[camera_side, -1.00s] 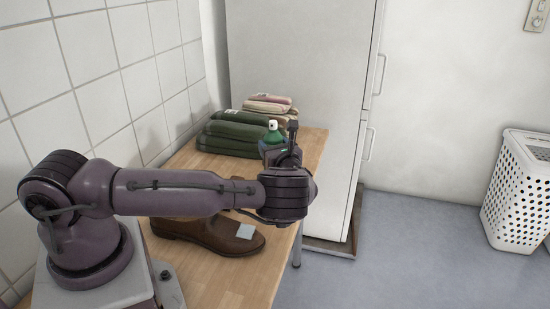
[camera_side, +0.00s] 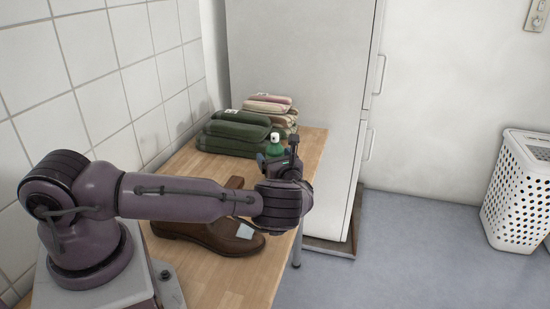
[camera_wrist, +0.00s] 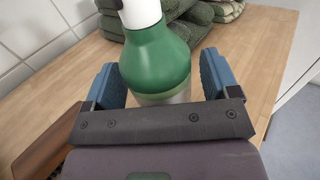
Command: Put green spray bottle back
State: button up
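The green spray bottle (camera_side: 275,151) has a white top and stands on the wooden table, in front of the folded green cloths. In the wrist view the green bottle (camera_wrist: 157,62) is upright between the two blue finger pads of my gripper (camera_wrist: 160,82). A narrow strip shows between the bottle and the right pad. The left pad is very close to the bottle, and I cannot tell whether it touches. My gripper (camera_side: 278,160) looks open around the bottle. The bottle's lower part is mostly hidden in the side view.
Folded green towels (camera_side: 235,135) and beige ones (camera_side: 270,104) are stacked at the table's back. A brown shoe (camera_side: 205,235) lies nearer, beside my arm. A white fridge (camera_side: 300,80) stands behind the table (camera_side: 313,145); a white basket (camera_side: 515,190) is on the floor at right.

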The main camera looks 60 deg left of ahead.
jog(key=shift+d+r, duration=0.1)
jog(key=shift+r, duration=0.05)
jog(key=d, duration=0.7)
jog(key=s+d, duration=0.1)
jog(key=d, duration=0.2)
jog(key=shift+d, duration=0.2)
jog(key=shift+s+d, duration=0.2)
jog(key=shift+d, duration=0.4)
jog(key=s+d+r+n+t+h, duration=0.1)
jog(key=s+d+r+n+h, duration=0.3)
jog(key=s+r+n+h, duration=0.2)
jog(key=s+d+r+n+t+h, duration=0.1)
jog(key=s+d+r+n+h, duration=0.4)
jog(key=s+r, duration=0.6)
jog(key=s+d+r+n+t+h, duration=0.1)
jog(key=s+d+r+n+h, duration=0.4)
jog(key=r, duration=0.6)
jog(key=s+n+h, duration=0.2)
jog(key=s+n, duration=0.1)
jog(key=shift+s+r+t, duration=0.25)
jog(key=shift+r+t, duration=0.15)
